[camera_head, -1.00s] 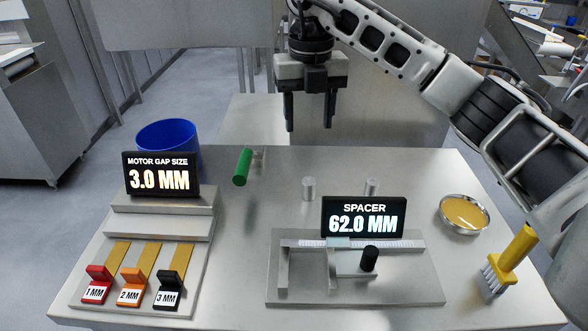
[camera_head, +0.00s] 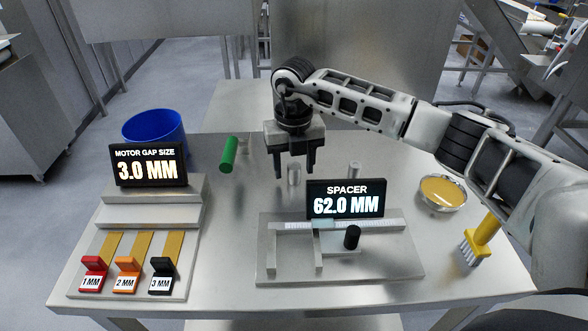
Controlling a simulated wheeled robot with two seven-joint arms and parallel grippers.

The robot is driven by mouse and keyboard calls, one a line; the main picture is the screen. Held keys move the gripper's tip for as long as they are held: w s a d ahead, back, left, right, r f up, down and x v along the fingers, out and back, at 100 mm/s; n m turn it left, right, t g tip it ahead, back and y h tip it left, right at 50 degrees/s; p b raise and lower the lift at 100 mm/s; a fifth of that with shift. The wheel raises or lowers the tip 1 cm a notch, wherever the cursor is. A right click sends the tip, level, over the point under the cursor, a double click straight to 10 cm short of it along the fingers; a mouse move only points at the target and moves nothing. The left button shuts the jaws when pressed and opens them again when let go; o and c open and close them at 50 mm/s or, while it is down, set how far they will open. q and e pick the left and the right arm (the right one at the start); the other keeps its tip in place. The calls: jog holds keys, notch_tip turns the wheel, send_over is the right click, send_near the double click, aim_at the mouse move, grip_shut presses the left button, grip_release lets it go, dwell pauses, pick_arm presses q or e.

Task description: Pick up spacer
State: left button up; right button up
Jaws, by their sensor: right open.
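Two small metal cylinders, which look like spacers, stand upright on the steel table. The left cylinder (camera_head: 294,174) is below and between the fingers of my right gripper (camera_head: 294,171) in the picture. The right cylinder (camera_head: 354,170) stands behind the display (camera_head: 345,199) that reads "SPACER 62.0 MM". My right gripper points down, open and empty, with its fingers apart on either side of the left cylinder. I cannot tell whether the fingertips are level with the cylinder or still above it. My left gripper is not in view.
A caliper-like gauge (camera_head: 290,266) sits in front of the spacer display. A stepped stand (camera_head: 190,217) with the 3.0 MM display and coloured tags is at left. A blue bin (camera_head: 154,128), green-handled tool (camera_head: 228,155), dish of yellow paste (camera_head: 442,191) and yellow brush (camera_head: 482,238) surround it.

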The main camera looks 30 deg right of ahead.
jog(key=shift+f, duration=0.4)
jog(key=c, duration=1.1)
jog(key=shift+r, duration=0.1)
